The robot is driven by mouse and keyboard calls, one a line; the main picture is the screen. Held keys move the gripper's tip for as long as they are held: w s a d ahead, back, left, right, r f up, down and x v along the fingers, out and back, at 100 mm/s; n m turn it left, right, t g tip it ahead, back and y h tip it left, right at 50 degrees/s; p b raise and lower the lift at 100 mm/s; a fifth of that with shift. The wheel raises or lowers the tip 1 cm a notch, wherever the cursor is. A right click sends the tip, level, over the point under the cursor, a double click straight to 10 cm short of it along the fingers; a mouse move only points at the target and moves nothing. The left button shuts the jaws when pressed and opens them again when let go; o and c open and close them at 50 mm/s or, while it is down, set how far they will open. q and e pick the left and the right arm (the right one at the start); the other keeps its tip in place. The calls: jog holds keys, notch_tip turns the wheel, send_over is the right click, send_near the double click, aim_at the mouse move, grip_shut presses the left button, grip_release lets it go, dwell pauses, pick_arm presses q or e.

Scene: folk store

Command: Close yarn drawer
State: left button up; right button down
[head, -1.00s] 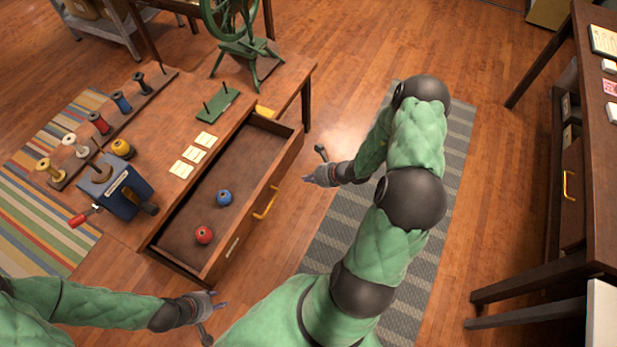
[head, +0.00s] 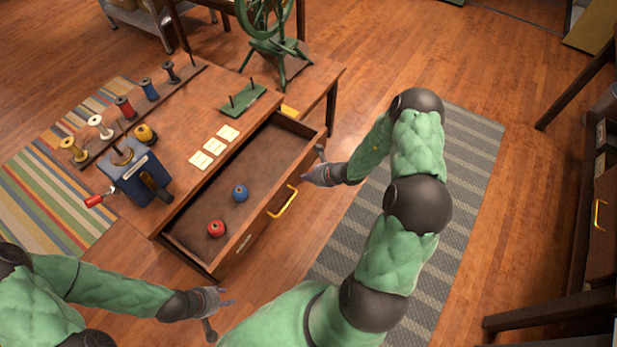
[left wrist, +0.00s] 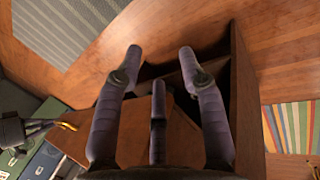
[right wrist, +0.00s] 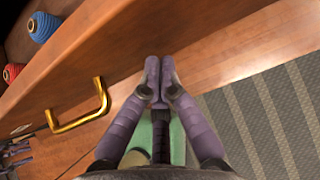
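The yarn drawer (head: 245,251) is pulled well out of the wooden table. It holds a red yarn spool (head: 216,228) and a blue one (head: 239,192). Its yellow handle (head: 283,201) also shows in the right wrist view (right wrist: 84,112). My right gripper (head: 318,167) is empty beside the drawer front, right of the handle. Its two paired fingers are close together, with the third finger apart from them (right wrist: 158,88). My left gripper (head: 218,312) is open and empty, in front of the drawer's near corner. In the left wrist view its fingers (left wrist: 158,68) are spread. Contact with the drawer cannot be told.
A grey striped rug (head: 465,165) lies right of the drawer. Another drawer unit (head: 603,225) stands at far right.

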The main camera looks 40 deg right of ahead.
jog(key=shift+w, duration=0.1)
jog(key=w+a+b, duration=0.1)
jog(key=w, duration=0.2)
jog(key=w+a+b, duration=0.1)
jog(key=w+a, duration=0.1)
jog(key=w, duration=0.2)
jog(key=w+a+b, duration=0.1)
jog(key=w, duration=0.2)
jog(key=shift+w+a, duration=0.25)
jog(key=shift+a, duration=0.05)
jog(key=w+a, duration=0.1)
jog(key=w, duration=0.2)
jog(key=w+a, duration=0.1)
jog(key=w, duration=0.2)
jog(key=w+a, duration=0.1)
jog(key=w, duration=0.2)
jog(key=shift+w+a, duration=0.15)
jog(key=shift+a, duration=0.25)
jog(key=shift+w+a, duration=0.3)
jog(key=shift+w, duration=0.5)
jog(key=shift+r, duration=0.1)
jog(key=shift+d, duration=0.1)
